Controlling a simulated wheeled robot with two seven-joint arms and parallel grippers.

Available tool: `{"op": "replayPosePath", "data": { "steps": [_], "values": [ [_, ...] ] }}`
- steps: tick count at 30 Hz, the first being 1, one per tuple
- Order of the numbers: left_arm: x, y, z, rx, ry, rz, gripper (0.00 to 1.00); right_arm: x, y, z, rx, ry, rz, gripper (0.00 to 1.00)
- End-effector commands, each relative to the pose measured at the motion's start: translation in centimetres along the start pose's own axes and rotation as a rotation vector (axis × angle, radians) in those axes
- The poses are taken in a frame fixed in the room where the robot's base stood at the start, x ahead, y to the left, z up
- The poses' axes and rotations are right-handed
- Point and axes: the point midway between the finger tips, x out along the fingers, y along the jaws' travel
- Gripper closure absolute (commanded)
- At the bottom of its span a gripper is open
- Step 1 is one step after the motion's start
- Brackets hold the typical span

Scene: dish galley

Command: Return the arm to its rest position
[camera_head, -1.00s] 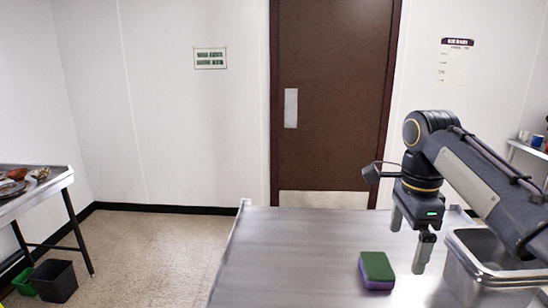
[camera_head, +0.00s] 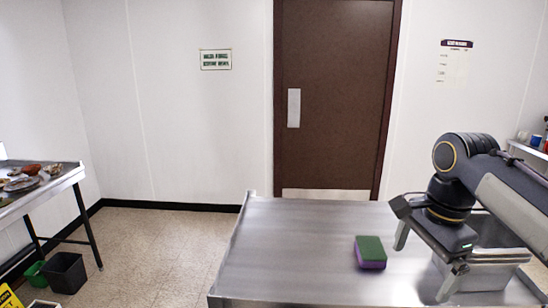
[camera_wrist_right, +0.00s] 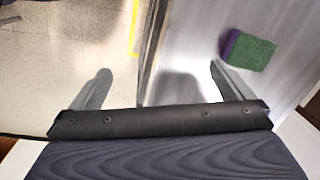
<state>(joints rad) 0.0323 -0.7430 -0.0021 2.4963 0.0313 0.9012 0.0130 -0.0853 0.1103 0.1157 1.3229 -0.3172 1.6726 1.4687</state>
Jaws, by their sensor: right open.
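My right arm reaches in from the right in the head view. Its gripper (camera_head: 422,266) is open and empty over the right part of the steel table (camera_head: 300,245). In the right wrist view the two fingers (camera_wrist_right: 160,70) are spread wide with nothing between them; the table's edge passes between them, with floor on the left. A green and purple sponge (camera_head: 370,252) lies on the table, left of the gripper and apart from it. The sponge also shows at the upper right of the wrist view (camera_wrist_right: 252,53). My left gripper is not in view.
A steel container (camera_head: 487,270) stands at the right, partly hidden by my arm. A side table (camera_head: 62,180) with dirty dishes is at the far left, with a black bin (camera_head: 65,273) and a green bin below. The table's left part is clear.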

Motion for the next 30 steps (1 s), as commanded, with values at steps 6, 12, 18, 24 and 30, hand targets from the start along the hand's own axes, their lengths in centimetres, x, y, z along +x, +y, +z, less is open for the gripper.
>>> {"op": "replayPosePath", "data": {
  "steps": [6,12,18,24,30],
  "values": [
    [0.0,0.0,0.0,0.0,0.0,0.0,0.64,1.8,4.4,1.0,-0.273,-0.026,-0.095,0.0],
    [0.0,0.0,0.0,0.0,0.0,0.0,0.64,6.2,10.9,3.7,-0.658,-0.021,-0.262,0.0],
    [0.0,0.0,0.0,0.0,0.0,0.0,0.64,11.9,16.1,7.2,-0.992,0.058,-0.432,0.0],
    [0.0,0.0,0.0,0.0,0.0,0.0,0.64,14.8,18.0,9.0,-1.133,0.121,-0.501,0.0],
    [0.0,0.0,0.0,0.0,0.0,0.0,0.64,15.0,18.1,9.1,-1.15,0.129,-0.507,0.0]
  ]
}}
